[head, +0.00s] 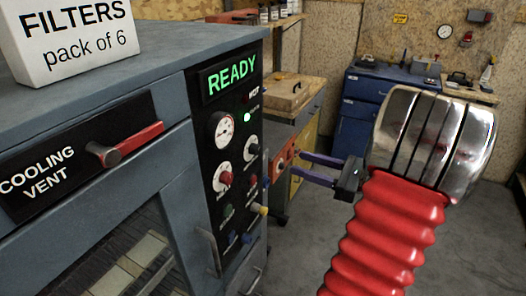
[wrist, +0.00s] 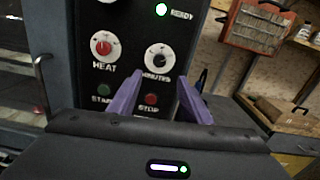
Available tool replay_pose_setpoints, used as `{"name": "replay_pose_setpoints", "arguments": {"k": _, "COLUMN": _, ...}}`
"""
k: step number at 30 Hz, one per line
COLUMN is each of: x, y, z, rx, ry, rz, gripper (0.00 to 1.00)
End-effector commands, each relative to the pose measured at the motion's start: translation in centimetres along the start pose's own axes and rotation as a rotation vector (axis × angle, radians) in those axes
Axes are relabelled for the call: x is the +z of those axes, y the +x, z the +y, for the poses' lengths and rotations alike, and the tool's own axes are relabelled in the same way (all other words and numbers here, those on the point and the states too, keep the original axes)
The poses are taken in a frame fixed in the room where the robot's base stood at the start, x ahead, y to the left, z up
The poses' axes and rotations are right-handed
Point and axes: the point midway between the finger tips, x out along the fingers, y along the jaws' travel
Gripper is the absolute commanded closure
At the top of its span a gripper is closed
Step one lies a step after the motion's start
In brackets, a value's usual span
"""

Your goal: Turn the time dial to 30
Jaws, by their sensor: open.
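The time dial (wrist: 158,60), labelled MINUTES, is a black knob on a white round face on the black control panel. It also shows in the head view (head: 252,146). Its setting is too small to read. My gripper (wrist: 160,90) is open, its two purple fingers spread and empty. In the wrist view the fingertips lie below and to either side of the dial, apart from it. In the head view my gripper (head: 297,162) is right of the panel, pointing towards it.
A red HEAT knob (wrist: 103,46) is left of the dial. A green start button (wrist: 103,90) and red stop button (wrist: 151,99) sit below. The display (head: 230,76) reads READY. A red-handled cooling vent lever (head: 130,144) and filters box (head: 72,38) are farther left.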

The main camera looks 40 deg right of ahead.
Motion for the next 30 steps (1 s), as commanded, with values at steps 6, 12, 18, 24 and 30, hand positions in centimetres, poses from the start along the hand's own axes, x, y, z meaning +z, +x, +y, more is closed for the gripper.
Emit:
{"name": "replay_pose_setpoints", "arguments": {"k": 6, "x": 0.0, "y": 2.0, "z": 0.0, "rx": 0.001, "ry": 0.0, "rz": 0.0, "gripper": 0.55}}
{"name": "replay_pose_setpoints", "arguments": {"k": 12, "x": 0.0, "y": 4.7, "z": 0.1, "rx": 0.002, "ry": 0.0, "rz": 0.0, "gripper": 0.55}}
{"name": "replay_pose_setpoints", "arguments": {"k": 18, "x": 0.0, "y": 7.5, "z": 0.0, "rx": 0.001, "ry": 0.0, "rz": 0.0, "gripper": 0.55}}
{"name": "replay_pose_setpoints", "arguments": {"k": 24, "x": 0.0, "y": 10.2, "z": 0.0, "rx": 0.0, "ry": 0.0, "rz": 0.0, "gripper": 0.55}}
{"name": "replay_pose_setpoints", "arguments": {"k": 30, "x": 0.0, "y": 12.5, "z": -0.1, "rx": -0.002, "ry": 0.0, "rz": 0.001, "gripper": 0.55}}
